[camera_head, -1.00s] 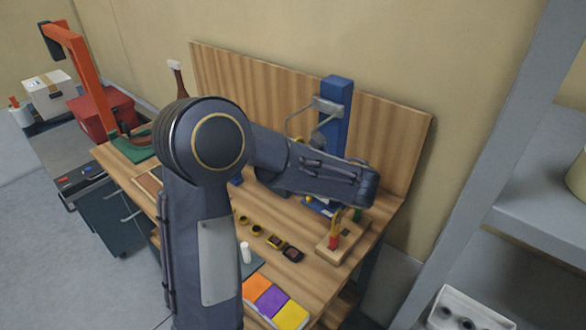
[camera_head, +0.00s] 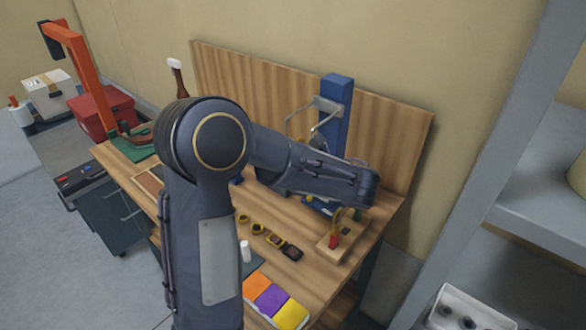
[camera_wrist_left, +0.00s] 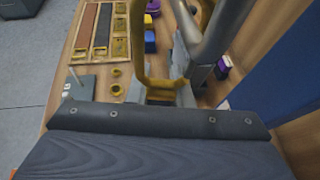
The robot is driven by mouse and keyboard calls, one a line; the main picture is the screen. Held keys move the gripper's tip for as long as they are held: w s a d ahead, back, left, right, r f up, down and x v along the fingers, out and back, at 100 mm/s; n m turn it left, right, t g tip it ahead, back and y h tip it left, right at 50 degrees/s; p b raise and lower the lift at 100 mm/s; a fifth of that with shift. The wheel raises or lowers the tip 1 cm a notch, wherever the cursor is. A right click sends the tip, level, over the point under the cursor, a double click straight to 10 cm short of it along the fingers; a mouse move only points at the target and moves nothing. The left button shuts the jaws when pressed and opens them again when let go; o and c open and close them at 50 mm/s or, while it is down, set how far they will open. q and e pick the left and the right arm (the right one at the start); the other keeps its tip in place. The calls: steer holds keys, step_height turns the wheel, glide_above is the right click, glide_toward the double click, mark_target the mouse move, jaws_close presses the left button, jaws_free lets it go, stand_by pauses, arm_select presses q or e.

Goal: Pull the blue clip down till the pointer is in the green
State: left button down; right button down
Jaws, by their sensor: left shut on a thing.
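A blue post (camera_head: 335,110) with a grey bracket (camera_head: 325,104) stands at the back of the bench; a blue surface (camera_wrist_left: 275,65) fills the right of the left wrist view. My left arm reaches across to the post's foot, and its end hides the jaws in the head view. In the left wrist view an ochre loop (camera_wrist_left: 143,70) and silver bars (camera_wrist_left: 213,35) rise around the jaw area (camera_wrist_left: 160,97). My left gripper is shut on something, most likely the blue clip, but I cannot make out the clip. No pointer or green zone can be read. My right gripper is out of view.
Several small yellow and dark parts (camera_head: 257,229) and coloured pads (camera_head: 270,299) lie on the bench. A wooden back panel (camera_head: 390,135) rises behind.

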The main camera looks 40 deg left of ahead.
arm_select(q)
steer(key=shift+f+b, duration=0.3)
steer(key=shift+f, duration=0.25)
stand_by(0.4)
steer(key=shift+r+p, duration=0.55)
stand_by(0.3)
steer(key=c, duration=1.2)
jaws_free()
steer(key=shift+r, duration=0.1)
